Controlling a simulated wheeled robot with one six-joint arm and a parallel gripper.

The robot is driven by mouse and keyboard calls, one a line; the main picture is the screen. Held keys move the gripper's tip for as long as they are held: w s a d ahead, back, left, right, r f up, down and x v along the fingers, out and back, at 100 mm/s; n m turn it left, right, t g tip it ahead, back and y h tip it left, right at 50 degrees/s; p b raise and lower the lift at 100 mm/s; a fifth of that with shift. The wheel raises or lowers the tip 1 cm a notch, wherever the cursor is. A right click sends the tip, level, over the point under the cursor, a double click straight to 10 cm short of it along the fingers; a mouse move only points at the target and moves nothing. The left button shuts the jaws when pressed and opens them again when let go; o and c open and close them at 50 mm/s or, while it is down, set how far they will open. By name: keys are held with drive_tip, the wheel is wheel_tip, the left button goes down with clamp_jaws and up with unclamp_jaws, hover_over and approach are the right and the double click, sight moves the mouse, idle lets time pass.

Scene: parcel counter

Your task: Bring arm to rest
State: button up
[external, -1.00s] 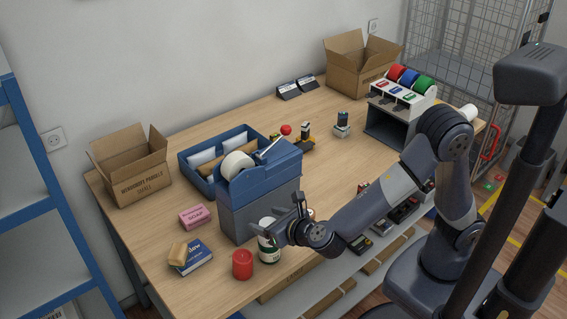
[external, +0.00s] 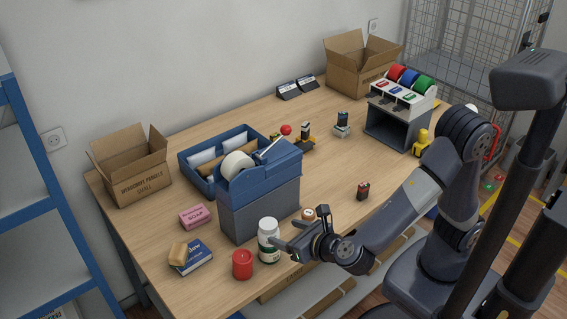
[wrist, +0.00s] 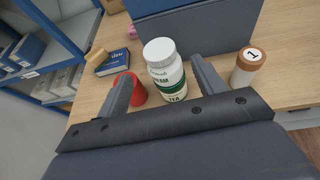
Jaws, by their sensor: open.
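My arm reaches in from the right over the front edge of the table (external: 340,215). My gripper (external: 283,250) is open and empty, just right of a white tea jar (external: 268,240) with a green label. In the wrist view the jar (wrist: 165,72) stands upright ahead of my gripper (wrist: 160,85), between the lines of the two fingers. It appears clear of both fingers. A red cylinder (external: 242,265) stands left of the jar and is partly hidden by a finger in the wrist view.
A brown-capped container (wrist: 247,66) marked 1 stands close to the right finger. Behind the jar is a blue-grey tape dispenser (external: 262,200). A book (external: 192,258), soap (external: 194,216) and a small dark block (external: 363,190) lie on the table. The table's middle is mostly clear.

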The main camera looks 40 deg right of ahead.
sight(275, 229)
drive_tip(key=x, duration=0.8)
drive_tip(key=shift+w+d+f, duration=0.1)
drive_tip(key=shift+w+f, duration=0.1)
drive_tip(key=shift+w, duration=0.05)
wheel_tip(275, 229, up, 10)
drive_tip(key=shift+s+r+p, duration=0.15)
drive_tip(key=shift+r+p, duration=0.05)
drive_tip(key=shift+p, duration=0.25)
drive_tip(key=a+f+n+y, duration=0.1)
drive_tip(key=a+f, duration=0.2)
drive_tip(key=a, duration=0.3)
drive_tip(key=a+f+n+g+y, duration=0.1)
drive_tip(key=a+f+y, duration=0.15)
drive_tip(key=a, duration=0.45)
drive_tip(key=a+f+n+y, duration=0.1)
drive_tip(key=a+f+n, duration=0.1)
drive_tip(key=a+f, duration=0.3)
drive_tip(key=shift+h, duration=0.25)
drive_tip(key=f, duration=0.6)
drive_tip(key=shift+s+a+f, duration=0.3)
drive_tip(key=shift+a, duration=0.05)
drive_tip(key=s, duration=0.1)
drive_tip(key=s+d, duration=0.1)
drive_tip(key=s+b, duration=0.1)
drive_tip(key=shift+s+d+r, duration=0.15)
drive_tip(key=shift+d+r, duration=0.05)
drive_tip(key=shift+d, duration=0.2)
drive_tip(key=shift+s+d+r, duration=0.15)
drive_tip(key=shift+s+d, duration=0.15)
drive_tip(key=shift+s, duration=0.05)
